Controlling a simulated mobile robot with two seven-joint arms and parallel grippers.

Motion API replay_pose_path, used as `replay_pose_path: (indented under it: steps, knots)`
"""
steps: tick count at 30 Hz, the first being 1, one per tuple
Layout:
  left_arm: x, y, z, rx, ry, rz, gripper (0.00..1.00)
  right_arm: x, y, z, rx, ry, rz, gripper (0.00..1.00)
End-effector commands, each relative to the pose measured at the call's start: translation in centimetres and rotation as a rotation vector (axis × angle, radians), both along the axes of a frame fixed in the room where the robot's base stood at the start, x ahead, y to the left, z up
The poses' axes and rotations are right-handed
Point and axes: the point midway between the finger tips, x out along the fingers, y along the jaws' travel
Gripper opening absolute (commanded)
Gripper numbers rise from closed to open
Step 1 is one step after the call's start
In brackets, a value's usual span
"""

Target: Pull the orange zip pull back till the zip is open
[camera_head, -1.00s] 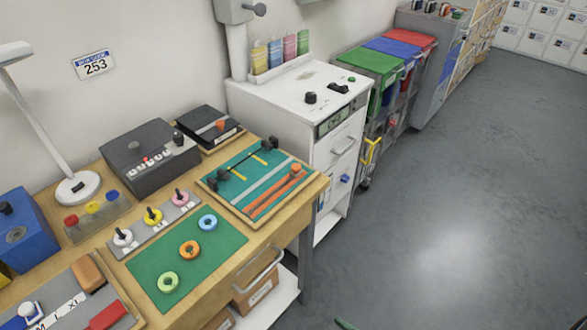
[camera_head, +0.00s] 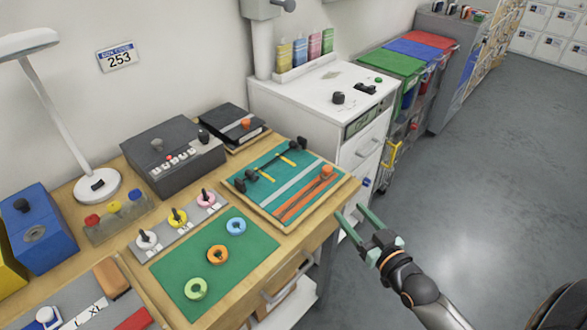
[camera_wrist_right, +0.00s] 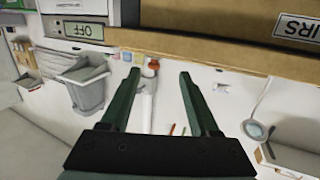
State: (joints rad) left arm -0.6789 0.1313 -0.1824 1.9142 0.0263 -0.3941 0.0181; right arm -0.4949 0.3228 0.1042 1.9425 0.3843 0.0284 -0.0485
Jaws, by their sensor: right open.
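The orange zip pull (camera_head: 327,171) sits at the far right end of two orange-brown strips (camera_head: 303,196) on a teal board (camera_head: 262,199) with a wooden rim. The board lies at the right end of the wooden bench. I cannot tell how the zip's teeth stand. My right gripper (camera_head: 350,211) is open and empty, just off the bench's right edge, to the right of and nearer than the pull. Its two green fingers also show apart in the right wrist view (camera_wrist_right: 159,73), where the pull is not visible. My left gripper is not in view.
Black-ended rods with yellow parts (camera_head: 276,168) lie on the same board, left of the pull. A white cabinet (camera_head: 290,100) stands behind the bench's right end. A green mat (camera_head: 185,272) with several rings lies to the left. Open floor is at the right.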

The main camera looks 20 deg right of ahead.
Motion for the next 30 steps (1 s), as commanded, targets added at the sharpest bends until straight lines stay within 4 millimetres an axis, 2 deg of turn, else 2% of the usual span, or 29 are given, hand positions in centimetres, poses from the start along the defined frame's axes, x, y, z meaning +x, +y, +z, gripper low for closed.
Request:
replay_pose_path:
  steps: [3,5,11,24,30]
  knots:
    - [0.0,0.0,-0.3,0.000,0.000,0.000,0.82,0.8,-1.6,2.1,0.000,-0.073,-0.020,0.62]
    - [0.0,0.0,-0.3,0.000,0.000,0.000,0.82,1.2,-1.8,2.5,0.001,-0.087,-0.023,0.62]
    - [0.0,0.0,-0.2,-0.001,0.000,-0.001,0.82,3.3,-1.8,2.6,0.000,-0.088,-0.024,0.62]
    - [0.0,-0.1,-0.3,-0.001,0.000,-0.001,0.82,10.6,-1.8,2.5,0.001,-0.084,-0.023,0.62]
    - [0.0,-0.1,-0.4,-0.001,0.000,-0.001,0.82,12.7,-1.8,2.4,0.001,-0.083,-0.023,0.62]
